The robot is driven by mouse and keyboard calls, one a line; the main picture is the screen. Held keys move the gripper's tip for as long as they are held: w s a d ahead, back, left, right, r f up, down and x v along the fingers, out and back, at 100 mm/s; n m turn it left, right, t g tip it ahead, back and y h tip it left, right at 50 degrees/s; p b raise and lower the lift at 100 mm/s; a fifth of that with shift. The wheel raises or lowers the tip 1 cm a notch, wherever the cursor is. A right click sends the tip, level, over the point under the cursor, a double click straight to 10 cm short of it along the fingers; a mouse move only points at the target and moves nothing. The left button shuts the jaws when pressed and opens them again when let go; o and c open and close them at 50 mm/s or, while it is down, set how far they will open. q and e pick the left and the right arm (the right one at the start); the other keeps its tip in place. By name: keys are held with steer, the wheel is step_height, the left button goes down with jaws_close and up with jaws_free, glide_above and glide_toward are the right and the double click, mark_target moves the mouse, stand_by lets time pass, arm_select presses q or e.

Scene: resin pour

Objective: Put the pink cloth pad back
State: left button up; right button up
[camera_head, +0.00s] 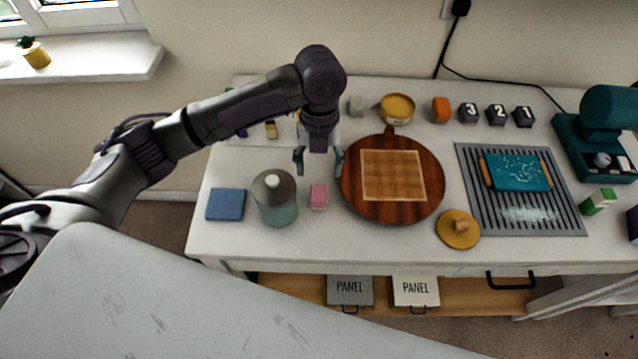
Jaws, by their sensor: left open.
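The pink cloth pad (319,197) lies on the white table, between the glass jar and the round wooden board. My left gripper (319,168) points down just behind the pad in the picture, its fingers apart and nothing between them. It appears to be above the table and not touching the pad; its exact height is hard to tell. My right gripper is not in view.
A lidded glass jar (276,208) stands close left of the pad, with a blue square pad (226,204) beyond it. The round wooden board (435,189) is close on the right. A yellow disc with a knob (458,235) lies near the front edge.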

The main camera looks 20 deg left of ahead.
arm_select(q)
steer(key=shift+w+r, duration=0.15)
steer(key=shift+r, duration=1.3)
